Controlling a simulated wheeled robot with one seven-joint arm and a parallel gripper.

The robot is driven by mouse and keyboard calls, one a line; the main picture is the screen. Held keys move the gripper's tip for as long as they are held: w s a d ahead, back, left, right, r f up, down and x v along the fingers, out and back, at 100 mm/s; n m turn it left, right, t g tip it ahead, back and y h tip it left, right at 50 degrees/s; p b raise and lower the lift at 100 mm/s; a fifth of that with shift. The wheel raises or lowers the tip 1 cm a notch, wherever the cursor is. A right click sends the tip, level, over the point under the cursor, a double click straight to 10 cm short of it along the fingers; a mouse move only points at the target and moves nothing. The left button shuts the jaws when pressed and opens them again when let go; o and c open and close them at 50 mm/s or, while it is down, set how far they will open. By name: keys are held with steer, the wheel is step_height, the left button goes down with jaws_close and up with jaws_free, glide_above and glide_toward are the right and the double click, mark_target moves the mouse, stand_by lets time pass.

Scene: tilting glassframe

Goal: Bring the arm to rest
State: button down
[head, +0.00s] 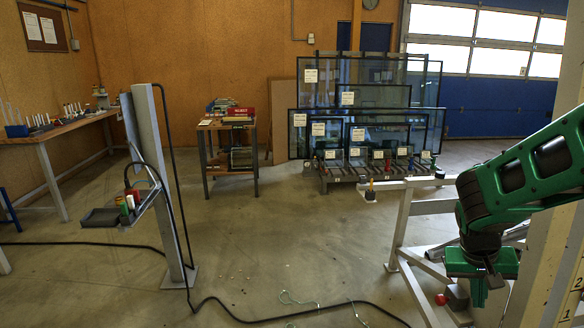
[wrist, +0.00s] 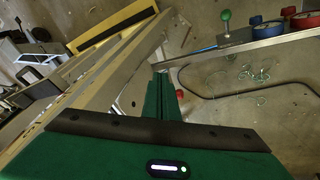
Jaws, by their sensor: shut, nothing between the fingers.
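My green arm (head: 525,170) reaches in from the right edge in the head view, bent, with its end hanging down. My gripper (head: 479,297) points down beside the pale frame and is shut and empty. In the wrist view the green fingers (wrist: 164,82) lie together with nothing between them. A small red round thing (head: 440,299) and a grey block (head: 457,297) are just left of the gripper in the head view. I cannot tell how far they are from the fingers. Part of the gripper's surroundings is hidden by my arm and the frame.
A pale metal frame (head: 404,225) stands close by the arm. A rack of glass panes (head: 365,100) is behind. A post (head: 160,180) with a small tray (head: 101,217) stands left. A black cable (head: 250,319) crosses the floor. The middle floor is mostly clear.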

steer(key=s+a+r+y, duration=0.1)
steer(key=s+r+y, duration=0.1)
steer(key=s, duration=0.8)
steer(key=s+r+m+g+y, duration=0.1)
steer(key=s+r, duration=0.3)
steer(key=s, duration=0.6)
steer(key=shift+a+r+m+y, duration=0.3)
steer(key=shift+a+r+y, duration=0.1)
steer(key=shift+y, duration=0.2)
steer(key=shift+w, duration=0.1)
steer(key=shift+w+f, duration=0.3)
steer(key=shift+w, duration=0.3)
